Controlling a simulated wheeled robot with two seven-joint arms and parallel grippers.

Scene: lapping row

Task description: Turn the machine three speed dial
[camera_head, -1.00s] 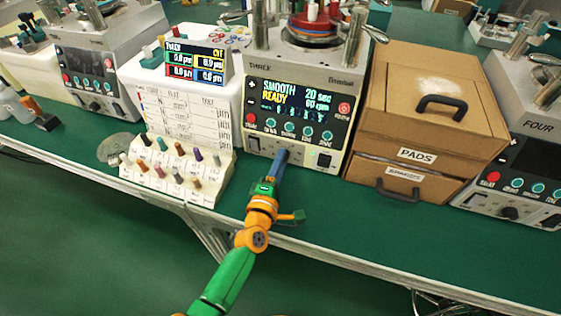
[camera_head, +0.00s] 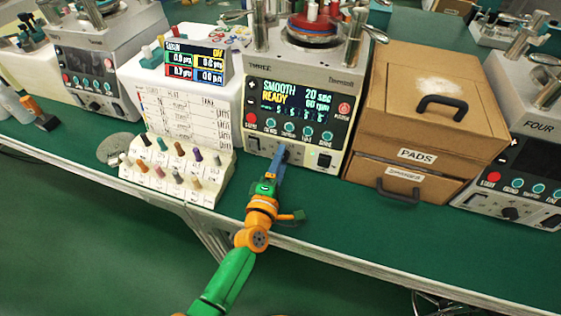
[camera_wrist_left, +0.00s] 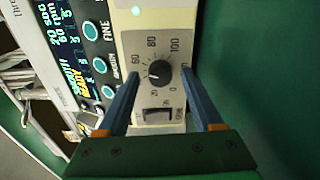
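Machine three (camera_head: 262,68) stands at the middle of the bench, its screen reading SMOOTH, READY, 20 sec and 60 rpm. Its black speed dial (camera_wrist_left: 160,72) shows in the left wrist view on a grey scale plate marked up to 100. The dial's white mark points roughly left, near the 60 side; I cannot read it exactly. My left gripper (camera_head: 282,152) is at the lower front panel and hides the dial in the head view. In the left wrist view its blue fingers (camera_wrist_left: 161,80) are spread on either side of the dial, with visible gaps. My right gripper is not in view.
A rocker switch (camera_wrist_left: 158,115) sits beside the dial. A stepped rack of coloured pegs (camera_head: 175,185) stands left of the machine. A wooden drawer box (camera_head: 420,100) labelled PADS stands close on the right.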

